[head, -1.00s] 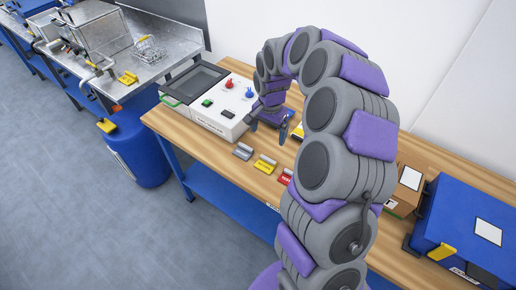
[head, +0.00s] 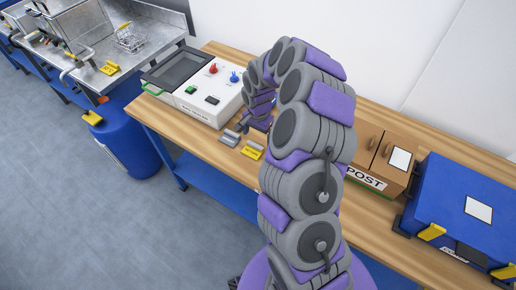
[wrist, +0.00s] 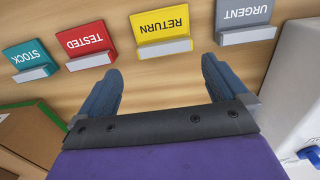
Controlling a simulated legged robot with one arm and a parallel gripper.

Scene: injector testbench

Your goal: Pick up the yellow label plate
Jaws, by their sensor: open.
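The yellow label plate (wrist: 162,28), marked RETURN, lies on the wooden bench top near the top middle of the wrist view. It also shows in the head view (head: 253,149), beside my arm. My gripper (wrist: 160,85) is open and empty in the wrist view. The yellow plate lies beyond its fingertips, roughly in line with the gap between them. In the head view, my arm hides most of the gripper.
In the wrist view, a grey URGENT plate (wrist: 247,18) lies right of the yellow one, with red TESTED (wrist: 88,42) and teal STOCK (wrist: 30,58) plates left. A white control box (head: 205,92) and a brown cabinet (head: 375,160) stand on the bench (head: 180,140).

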